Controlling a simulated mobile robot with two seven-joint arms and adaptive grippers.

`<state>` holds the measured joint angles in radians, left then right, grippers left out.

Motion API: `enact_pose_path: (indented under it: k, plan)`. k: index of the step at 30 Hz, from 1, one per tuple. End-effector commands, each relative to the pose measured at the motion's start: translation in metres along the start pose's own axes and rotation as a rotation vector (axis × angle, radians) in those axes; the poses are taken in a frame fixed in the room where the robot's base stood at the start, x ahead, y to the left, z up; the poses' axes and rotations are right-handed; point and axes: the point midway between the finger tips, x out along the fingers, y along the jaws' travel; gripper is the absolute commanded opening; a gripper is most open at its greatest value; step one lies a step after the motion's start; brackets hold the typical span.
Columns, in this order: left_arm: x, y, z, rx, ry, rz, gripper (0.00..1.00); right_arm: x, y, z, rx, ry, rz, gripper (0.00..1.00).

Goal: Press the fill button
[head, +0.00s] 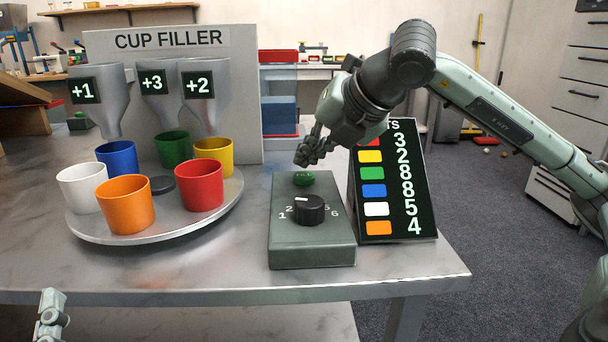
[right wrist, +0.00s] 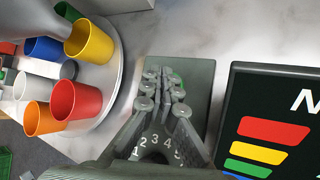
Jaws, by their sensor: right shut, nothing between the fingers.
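The green fill button (head: 304,178) sits at the back of the grey control box (head: 312,250), behind a black dial (head: 309,209) with numbers around it. My right gripper (head: 302,161) is shut and empty, pointing down just above the button in the head view. Whether it touches the button I cannot tell. In the right wrist view the shut fingers (right wrist: 166,75) cover most of the button, and a bit of green (right wrist: 178,76) shows beside the tips. My left gripper (head: 50,300) shows only in part at the lower left; its fingers are unclear.
A round turntable (head: 160,226) with several coloured cups stands left under the cup filler (head: 240,90) and its nozzles marked +1, +3 and +2. A sign with coloured squares and numbers (head: 398,228) stands close right of the box. The table front is clear.

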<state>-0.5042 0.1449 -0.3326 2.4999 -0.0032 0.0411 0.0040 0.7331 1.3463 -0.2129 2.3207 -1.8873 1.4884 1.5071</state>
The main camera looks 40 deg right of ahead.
Motion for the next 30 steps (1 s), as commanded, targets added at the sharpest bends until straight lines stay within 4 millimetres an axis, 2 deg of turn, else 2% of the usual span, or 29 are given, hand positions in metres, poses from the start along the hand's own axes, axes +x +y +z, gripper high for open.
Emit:
enact_pose_path:
  k: [19, 30]
  plan:
    - [0.000, -0.001, 0.001, 0.001, -0.002, -0.001, 0.55, 0.000, 0.000, 0.000, 0.000, 0.000, 0.000, 0.00]
    - [-0.005, -0.001, 0.010, 0.002, -0.002, 0.000, 0.55, 0.007, -0.005, -0.005, 0.000, 0.000, 0.001, 0.00]
